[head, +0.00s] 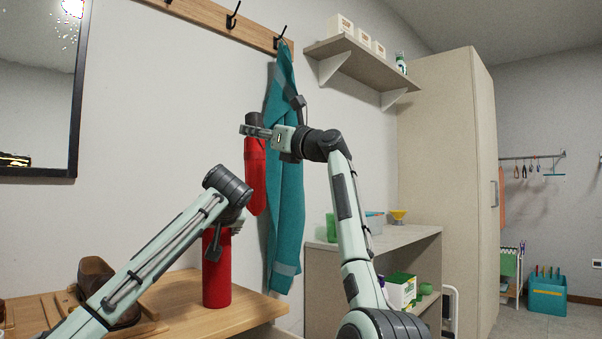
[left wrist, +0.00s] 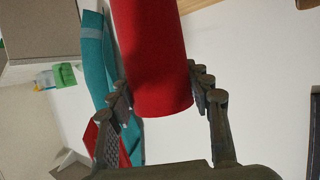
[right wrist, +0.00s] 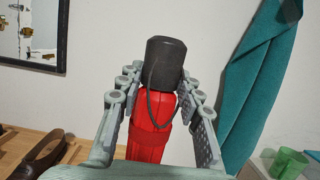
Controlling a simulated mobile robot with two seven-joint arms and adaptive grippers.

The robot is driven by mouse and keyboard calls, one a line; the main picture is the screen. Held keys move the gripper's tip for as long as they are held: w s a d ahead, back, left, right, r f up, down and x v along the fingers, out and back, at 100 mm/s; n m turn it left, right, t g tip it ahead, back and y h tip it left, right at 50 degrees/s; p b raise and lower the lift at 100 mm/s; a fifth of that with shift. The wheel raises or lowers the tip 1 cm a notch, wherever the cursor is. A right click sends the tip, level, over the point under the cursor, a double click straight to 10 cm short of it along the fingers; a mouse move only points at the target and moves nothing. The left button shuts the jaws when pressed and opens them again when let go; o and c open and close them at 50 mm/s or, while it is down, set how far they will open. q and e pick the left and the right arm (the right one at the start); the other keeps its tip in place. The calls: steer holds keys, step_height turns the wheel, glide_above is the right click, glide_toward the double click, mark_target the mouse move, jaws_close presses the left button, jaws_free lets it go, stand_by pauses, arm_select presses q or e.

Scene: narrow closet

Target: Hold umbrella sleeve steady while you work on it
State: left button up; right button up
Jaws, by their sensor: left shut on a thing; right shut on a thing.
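The umbrella sleeve is a plain red tube (head: 217,275) standing upright on the wooden bench. My left gripper (head: 222,215) is shut around its upper part. In the left wrist view the tube (left wrist: 152,55) sits between the two fingers (left wrist: 160,90). My right gripper (head: 257,133) is shut on a folded red umbrella (head: 255,175), gripping near its dark handle (right wrist: 166,62). The umbrella hangs roughly upright with its red end down, above bench height and right of the sleeve's top. My left wrist hides the sleeve's mouth in the head view.
A teal towel (head: 285,200) hangs from a wall hook just behind the umbrella. A brown shoe (head: 97,275) lies on the bench (head: 250,305) at left. A low shelf unit (head: 350,262) and tall cabinet (head: 450,180) stand at right.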

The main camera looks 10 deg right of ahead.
steer(key=s+a+r+y, duration=0.1)
steer(key=s+a+r, duration=0.2)
steer(key=a+r, duration=0.3)
steer(key=shift+a+r+t, duration=0.3)
steer(key=shift+a+r, duration=0.1)
steer(key=shift+a, duration=0.75)
steer(key=shift+s, duration=0.1)
steer(key=shift+f, duration=2.75)
step_height(320, 180, down, 7)
steer(key=shift+f, duration=0.2)
steer(key=o, duration=1.3)
steer(key=shift+o, duration=0.2)
steer(key=shift+f, duration=0.1)
